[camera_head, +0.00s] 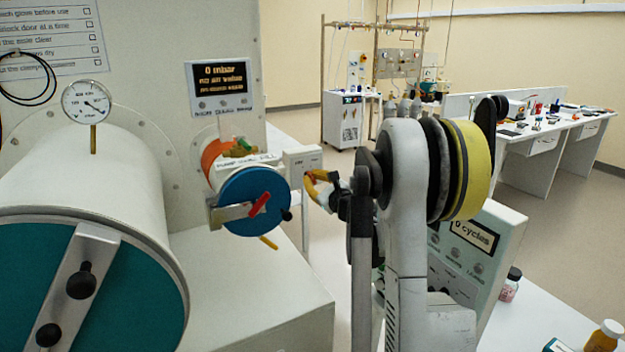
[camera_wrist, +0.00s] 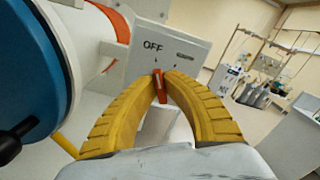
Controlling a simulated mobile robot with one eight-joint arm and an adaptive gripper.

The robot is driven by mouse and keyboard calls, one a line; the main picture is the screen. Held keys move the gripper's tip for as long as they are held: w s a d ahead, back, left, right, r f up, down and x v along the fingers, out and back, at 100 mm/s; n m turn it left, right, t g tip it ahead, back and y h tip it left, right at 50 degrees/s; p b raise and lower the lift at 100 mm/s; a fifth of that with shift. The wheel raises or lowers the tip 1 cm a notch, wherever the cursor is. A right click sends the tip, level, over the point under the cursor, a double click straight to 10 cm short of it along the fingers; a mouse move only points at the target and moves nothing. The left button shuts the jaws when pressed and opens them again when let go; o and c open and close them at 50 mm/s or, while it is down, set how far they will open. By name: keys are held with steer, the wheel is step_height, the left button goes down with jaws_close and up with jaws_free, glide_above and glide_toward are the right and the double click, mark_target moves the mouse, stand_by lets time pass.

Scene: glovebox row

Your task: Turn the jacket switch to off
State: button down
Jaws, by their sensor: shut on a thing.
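The jacket switch is an orange-red lever (camera_wrist: 158,88) on a light grey box marked OFF (camera_wrist: 155,48) in the wrist view. The lever stands nearly upright, just right of and below the OFF lettering. My gripper (camera_wrist: 160,80) has its two yellow ribbed fingers closed around the lever, one on each side. In the head view my gripper (camera_head: 318,188) is at the right side of the grey switch box (camera_head: 302,160), and its fingers hide the lever there.
A small chamber with a blue door (camera_head: 250,203) and red handle stands just left of the box. A large teal-doored chamber (camera_head: 95,200) is further left. A cycle counter panel (camera_head: 480,240) stands at right, with small bottles beside it. Open floor lies behind.

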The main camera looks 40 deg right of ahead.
steer(key=shift+n, duration=0.4)
steer(key=c, duration=1.5)
jaws_free()
steer(key=v, duration=1.2)
